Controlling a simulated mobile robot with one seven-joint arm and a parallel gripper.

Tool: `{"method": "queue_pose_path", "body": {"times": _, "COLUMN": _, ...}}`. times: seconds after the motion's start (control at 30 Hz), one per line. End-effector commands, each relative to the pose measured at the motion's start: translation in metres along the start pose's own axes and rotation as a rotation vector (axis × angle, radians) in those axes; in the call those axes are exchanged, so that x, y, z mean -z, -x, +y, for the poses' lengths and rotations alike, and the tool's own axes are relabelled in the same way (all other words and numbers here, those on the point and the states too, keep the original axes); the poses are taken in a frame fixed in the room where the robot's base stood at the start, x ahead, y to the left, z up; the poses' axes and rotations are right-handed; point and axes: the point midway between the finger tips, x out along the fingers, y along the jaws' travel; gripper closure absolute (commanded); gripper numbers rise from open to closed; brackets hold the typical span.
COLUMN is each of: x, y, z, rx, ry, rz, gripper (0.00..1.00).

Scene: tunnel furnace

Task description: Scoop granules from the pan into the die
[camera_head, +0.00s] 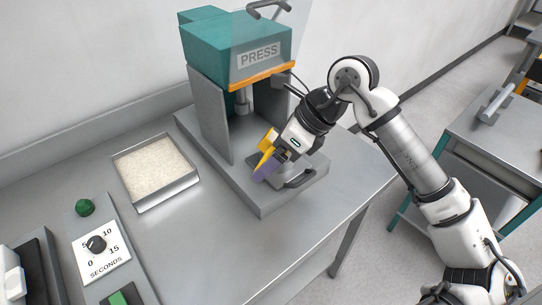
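The pan (168,197) is a square metal tray of pale granules (153,169) on the bench, left of the press. My gripper (271,160) is at the front opening of the press, low over its base and well right of the pan. The die is not clearly seen; my gripper covers much of the press bed. Any granules there are too small to tell.
The teal and grey press (237,50) has side walls and a ram (242,101) close to my arm. A dark handle (299,180) sticks out at its base. A seconds dial (97,244) and a green knob (85,207) are at left. The bench front is clear.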

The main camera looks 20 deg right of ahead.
Motion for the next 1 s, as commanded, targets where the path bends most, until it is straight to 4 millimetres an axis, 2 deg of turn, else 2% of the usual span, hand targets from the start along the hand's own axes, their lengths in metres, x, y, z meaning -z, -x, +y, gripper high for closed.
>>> {"method": "queue_pose_path", "body": {"times": 1.0, "x": 0.0097, "y": 0.0020, "z": -0.0037, "rx": -0.061, "ry": -0.057, "rz": -0.278, "gripper": 0.39}}
